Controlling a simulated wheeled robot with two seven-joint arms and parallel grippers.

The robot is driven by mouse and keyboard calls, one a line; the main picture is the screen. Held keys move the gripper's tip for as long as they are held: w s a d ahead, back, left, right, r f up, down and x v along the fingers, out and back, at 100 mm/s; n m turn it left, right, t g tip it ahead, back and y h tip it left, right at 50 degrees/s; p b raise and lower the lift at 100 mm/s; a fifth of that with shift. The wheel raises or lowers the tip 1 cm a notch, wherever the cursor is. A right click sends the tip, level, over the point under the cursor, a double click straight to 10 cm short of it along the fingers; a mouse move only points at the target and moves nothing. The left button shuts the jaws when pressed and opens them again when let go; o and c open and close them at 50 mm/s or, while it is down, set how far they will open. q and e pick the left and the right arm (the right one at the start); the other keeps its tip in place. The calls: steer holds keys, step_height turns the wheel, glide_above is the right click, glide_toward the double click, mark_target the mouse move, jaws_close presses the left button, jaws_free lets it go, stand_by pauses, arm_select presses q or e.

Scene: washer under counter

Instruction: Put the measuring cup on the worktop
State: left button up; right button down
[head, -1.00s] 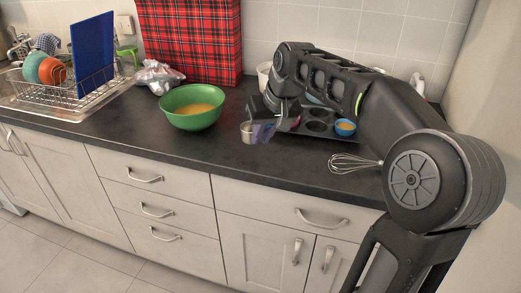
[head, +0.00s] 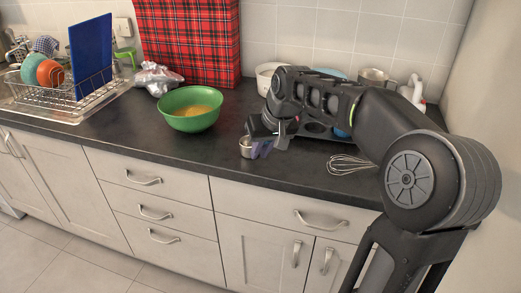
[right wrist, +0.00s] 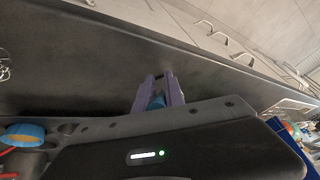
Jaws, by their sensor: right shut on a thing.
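The measuring cup (head: 246,149) is a small metallic cup at the front part of the dark worktop (head: 140,118), right of the green bowl. My right gripper (head: 260,149), with purple fingers, is shut on it from the right side. In the right wrist view, the purple fingers (right wrist: 158,92) hold a blue piece between them, perhaps its handle; the cup itself cannot be made out there. I cannot tell whether the cup's base touches the worktop or is just above it. My left gripper is not in view.
A green bowl (head: 190,109) with yellow contents stands left of the cup. A dark muffin tray (head: 318,129), partly hidden by my arm, is behind right. A whisk (head: 350,165) lies at the right. The worktop's front edge is close to the cup.

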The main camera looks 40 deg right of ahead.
steer(key=c, duration=1.9)
jaws_free()
steer(key=shift+f, duration=0.2)
steer(key=o, duration=0.5)
steer(key=shift+r, duration=0.1)
steer(key=shift+r, duration=0.15)
steer(key=v, duration=1.2)
steer(key=shift+p, duration=0.35)
steer(key=shift+s, duration=0.1)
